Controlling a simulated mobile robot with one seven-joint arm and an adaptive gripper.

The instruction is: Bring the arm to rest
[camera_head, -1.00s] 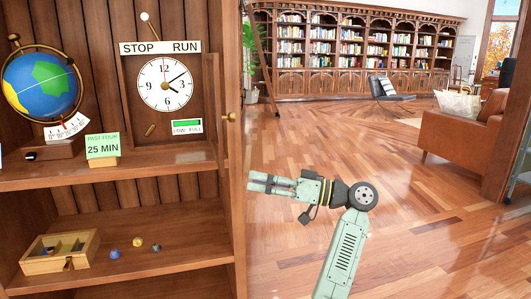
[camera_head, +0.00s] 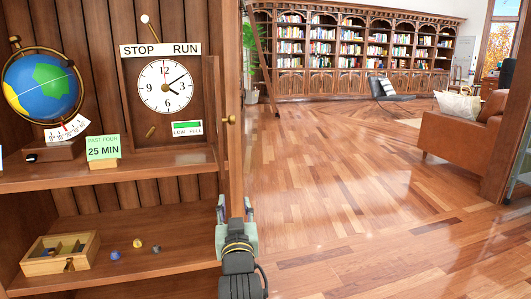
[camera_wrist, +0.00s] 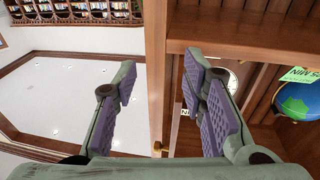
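My gripper (camera_head: 235,207) is upright at the lower right edge of the wooden cabinet (camera_head: 130,190), its fingers pointing up. In the wrist view my gripper (camera_wrist: 160,80) is open, with two purple-padded fingers wide apart. Nothing is between the pads. The cabinet's wooden upright edge (camera_wrist: 156,60) shows in the gap beyond them. I cannot tell whether the gripper touches the cabinet.
The cabinet holds a globe (camera_head: 42,88), a clock (camera_head: 165,87), a green "25 MIN" card (camera_head: 103,148) and, lower, a wooden box (camera_head: 60,252) beside small balls. A brass knob (camera_head: 231,119) is above my gripper. The floor (camera_head: 350,190) on the right is clear.

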